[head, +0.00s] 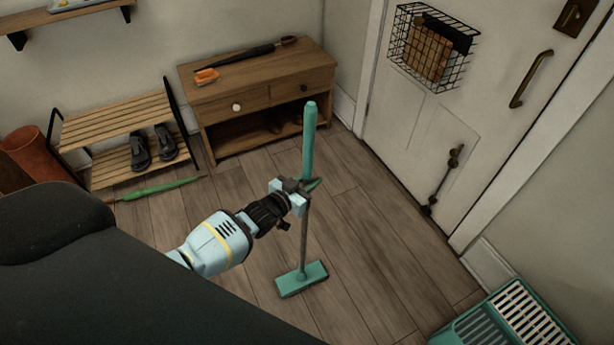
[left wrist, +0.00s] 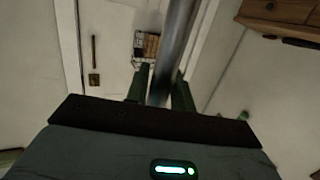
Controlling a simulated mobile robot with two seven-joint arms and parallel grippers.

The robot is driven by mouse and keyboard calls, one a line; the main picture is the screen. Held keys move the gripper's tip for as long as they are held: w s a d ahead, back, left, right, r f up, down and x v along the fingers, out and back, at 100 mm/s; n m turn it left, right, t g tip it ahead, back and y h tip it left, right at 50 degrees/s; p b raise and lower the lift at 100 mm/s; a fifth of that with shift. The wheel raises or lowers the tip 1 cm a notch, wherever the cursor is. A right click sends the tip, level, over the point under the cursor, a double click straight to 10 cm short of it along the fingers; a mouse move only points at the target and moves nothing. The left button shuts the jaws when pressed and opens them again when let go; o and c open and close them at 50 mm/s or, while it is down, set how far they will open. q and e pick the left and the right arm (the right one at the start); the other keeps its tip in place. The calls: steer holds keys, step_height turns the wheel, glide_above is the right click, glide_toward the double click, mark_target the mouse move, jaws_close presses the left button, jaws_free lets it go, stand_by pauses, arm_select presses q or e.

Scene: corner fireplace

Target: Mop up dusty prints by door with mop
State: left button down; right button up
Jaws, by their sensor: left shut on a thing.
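The mop (head: 309,140) stands nearly upright in the head view, with a teal grip, a grey pole and a flat teal head (head: 302,279) low over the floor. I cannot tell if the head touches the boards. My left gripper (head: 304,190) is shut on the mop's pole just below the teal grip. In the left wrist view the grey pole (left wrist: 176,45) runs between the fingers (left wrist: 160,92). The white door (head: 425,125) is to the right, with a brass handle. No dusty prints can be made out on the floor. My right gripper is out of view.
A wooden cabinet (head: 240,98) with an umbrella and an orange item on top stands behind the mop. A slatted rack (head: 115,125) holds dark shoes. A green umbrella (head: 155,189) lies on the floor. A teal grated bin (head: 480,325) is front right. Floor before the door is clear.

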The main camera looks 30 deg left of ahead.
arm_select(q)
steer(key=shift+s+f, duration=0.1)
